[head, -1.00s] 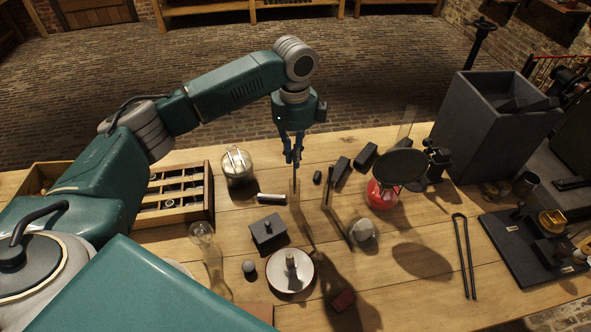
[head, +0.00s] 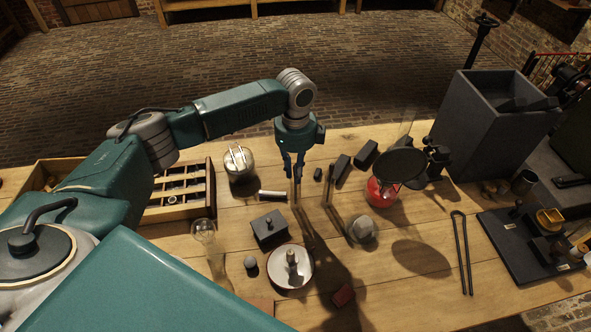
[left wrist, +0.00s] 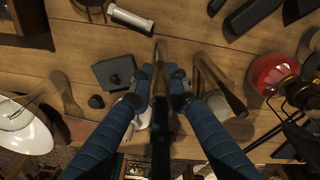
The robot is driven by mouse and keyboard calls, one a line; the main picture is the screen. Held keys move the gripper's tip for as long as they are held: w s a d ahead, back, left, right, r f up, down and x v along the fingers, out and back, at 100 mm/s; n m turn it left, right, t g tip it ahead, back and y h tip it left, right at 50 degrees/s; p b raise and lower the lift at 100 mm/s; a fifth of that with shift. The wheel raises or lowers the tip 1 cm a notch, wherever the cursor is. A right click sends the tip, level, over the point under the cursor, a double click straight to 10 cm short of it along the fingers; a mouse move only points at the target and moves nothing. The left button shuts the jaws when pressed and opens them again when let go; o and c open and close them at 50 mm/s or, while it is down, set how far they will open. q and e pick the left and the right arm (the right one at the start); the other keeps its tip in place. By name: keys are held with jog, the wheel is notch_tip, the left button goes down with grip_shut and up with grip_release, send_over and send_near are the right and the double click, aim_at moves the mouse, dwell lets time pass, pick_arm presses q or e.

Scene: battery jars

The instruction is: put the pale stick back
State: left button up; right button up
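My left gripper (head: 297,176) points straight down above the middle of the table. A thin brownish stick (head: 298,195) hangs upright from its fingertips. In the left wrist view the stick (left wrist: 161,52) lies between the two fingertips (left wrist: 161,76), seen nearly end-on and dark. I cannot tell whether its lower end touches the table. A short whitish rod (head: 272,194) lies on the table left of the fingers; it also shows in the left wrist view (left wrist: 131,19). A glass jar (head: 239,166) with pale rods in it stands behind and left. My right gripper is not in view.
A dark square block with a knob (head: 269,231) and a white dish (head: 279,277) stand in front. A thin upright piece (head: 330,180) and a red burner (head: 381,192) are to the right. A compartmented wooden tray (head: 209,190) is left. Free table lies at front right.

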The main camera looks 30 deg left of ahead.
pick_arm(q)
jog(key=shift+o, duration=0.5)
jog(key=shift+r, duration=0.25)
notch_tip(320, 180, up, 11)
jog(key=b, duration=0.3)
jog(key=shift+f, duration=0.2)
jog(key=shift+r, duration=0.6)
